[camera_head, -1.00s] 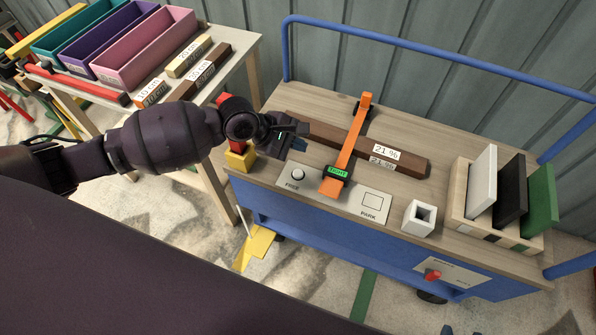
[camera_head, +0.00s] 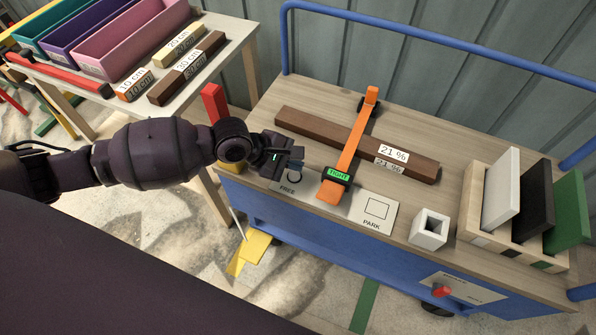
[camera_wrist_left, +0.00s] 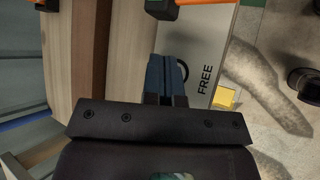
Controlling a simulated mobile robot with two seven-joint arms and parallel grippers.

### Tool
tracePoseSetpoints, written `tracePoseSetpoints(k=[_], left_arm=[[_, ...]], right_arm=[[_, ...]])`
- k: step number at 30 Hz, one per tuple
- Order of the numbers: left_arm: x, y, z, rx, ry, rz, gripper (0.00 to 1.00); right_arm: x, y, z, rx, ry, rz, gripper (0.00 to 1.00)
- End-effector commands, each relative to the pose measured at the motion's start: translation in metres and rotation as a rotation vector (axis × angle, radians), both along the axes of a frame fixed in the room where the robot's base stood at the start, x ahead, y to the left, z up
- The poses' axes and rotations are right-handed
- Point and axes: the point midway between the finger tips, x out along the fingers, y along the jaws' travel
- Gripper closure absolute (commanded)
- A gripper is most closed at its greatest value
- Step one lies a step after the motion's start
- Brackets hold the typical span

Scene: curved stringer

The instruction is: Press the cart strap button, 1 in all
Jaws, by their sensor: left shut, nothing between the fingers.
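The orange strap (camera_head: 354,140) crosses a dark brown beam (camera_head: 300,122) on the cart top. Its black buckle (camera_head: 338,176) shows a green "TIGHT" label and also shows at the top of the left wrist view (camera_wrist_left: 160,9). My left gripper (camera_head: 296,163) is shut and empty, with its tips over the round outlined spot of the FREE plate (camera_head: 286,188), left of the buckle. In the left wrist view the fingers (camera_wrist_left: 166,78) partly cover the dark ring beside the FREE lettering. The white round button there is mostly hidden, and I cannot tell contact. My right gripper is not in view.
A PARK plate (camera_head: 374,212), a white hollow block (camera_head: 429,229) and a wooden rack (camera_head: 490,232) with white, black and green panels are to the right. A red knob (camera_head: 441,290) is on the cart's blue front. A blue rail (camera_head: 430,50) runs behind.

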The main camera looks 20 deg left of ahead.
Motion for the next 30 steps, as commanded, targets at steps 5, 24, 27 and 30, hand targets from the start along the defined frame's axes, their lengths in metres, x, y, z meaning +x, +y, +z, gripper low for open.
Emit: tracePoseSetpoints(k=[5,24,27,30], left_arm=[[0.001,0.0,-0.012,-0.002,-0.005,0.001,1.0],[0.001,0.0,-0.015,-0.002,-0.007,0.0,1.0],[0.001,0.0,-0.015,-0.002,-0.007,0.0,1.0],[0.001,0.0,-0.015,-0.002,-0.007,0.0,1.0]], right_arm=[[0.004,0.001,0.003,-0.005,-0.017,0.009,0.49],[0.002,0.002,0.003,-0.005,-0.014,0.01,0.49],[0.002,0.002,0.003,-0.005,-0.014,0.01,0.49],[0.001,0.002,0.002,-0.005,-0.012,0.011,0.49]])
